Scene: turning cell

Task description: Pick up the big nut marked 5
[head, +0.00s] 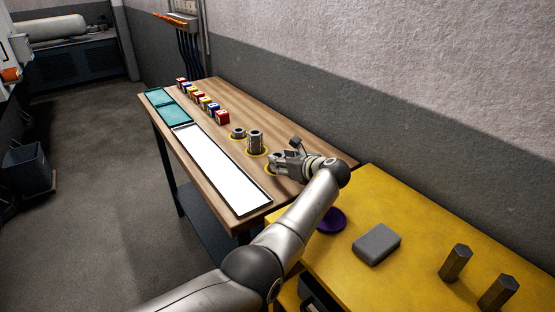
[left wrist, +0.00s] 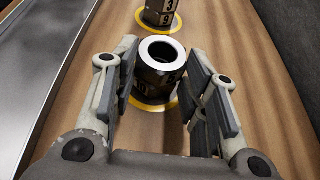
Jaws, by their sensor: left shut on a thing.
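My left gripper (head: 277,160) is low over the wooden table, at the nearest yellow ring. In the left wrist view, my left gripper (left wrist: 164,85) has one finger on each side of a dark steel nut (left wrist: 158,53) with a bright top and a round hole. It is shut on this nut. The nut is upright over a yellow ring (left wrist: 172,104). Dark marked faces show below its top, but the fingers and the angle keep me from reading the numbers surely. Another stack of nuts (left wrist: 159,14), with a 3 and a 9 showing, stands beyond it. My right gripper is not in view.
A taller nut stack (head: 255,142) and a low nut (head: 238,133) stand in yellow rings beyond the gripper. A white panel (head: 220,168) lies along the left, with teal trays (head: 174,115) and coloured blocks (head: 208,103) farther off. A yellow table (head: 420,222) is at the right.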

